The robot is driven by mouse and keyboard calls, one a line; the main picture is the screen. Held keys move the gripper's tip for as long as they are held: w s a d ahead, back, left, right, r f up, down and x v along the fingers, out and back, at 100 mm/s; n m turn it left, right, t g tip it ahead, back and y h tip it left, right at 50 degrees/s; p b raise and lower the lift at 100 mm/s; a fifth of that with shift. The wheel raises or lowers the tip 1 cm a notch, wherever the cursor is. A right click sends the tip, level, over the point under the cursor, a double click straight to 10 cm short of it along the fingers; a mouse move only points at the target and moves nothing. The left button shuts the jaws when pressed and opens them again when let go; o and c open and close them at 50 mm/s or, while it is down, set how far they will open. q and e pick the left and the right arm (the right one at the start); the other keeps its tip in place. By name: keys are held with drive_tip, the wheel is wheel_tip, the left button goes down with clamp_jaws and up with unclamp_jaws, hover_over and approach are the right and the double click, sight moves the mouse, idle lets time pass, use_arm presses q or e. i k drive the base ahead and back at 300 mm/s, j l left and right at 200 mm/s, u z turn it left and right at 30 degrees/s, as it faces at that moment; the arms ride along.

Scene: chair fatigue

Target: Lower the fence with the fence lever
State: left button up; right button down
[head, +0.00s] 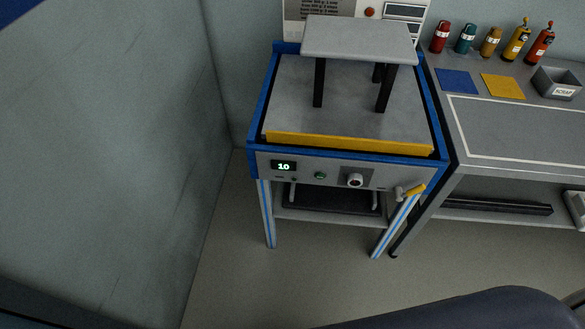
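The yellow fence (345,144) runs along the front edge of the blue-framed test bench (255,120). It stands up a little above the grey bench plate (290,95). The fence lever (413,190) is on the right end of the bench's front panel. It has a yellow handle on a grey pivot, and the handle points right and slightly up. Neither of my grippers is in view.
A grey-topped stool (358,40) with dark legs stands on the plate. The front panel (325,175) has a display reading "10", a green button and a round knob. A worktable (520,135) with bottles adjoins at right. Open floor (300,275) lies in front.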

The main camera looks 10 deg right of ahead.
sight(412, 192)
drive_tip(key=z, duration=1.35)
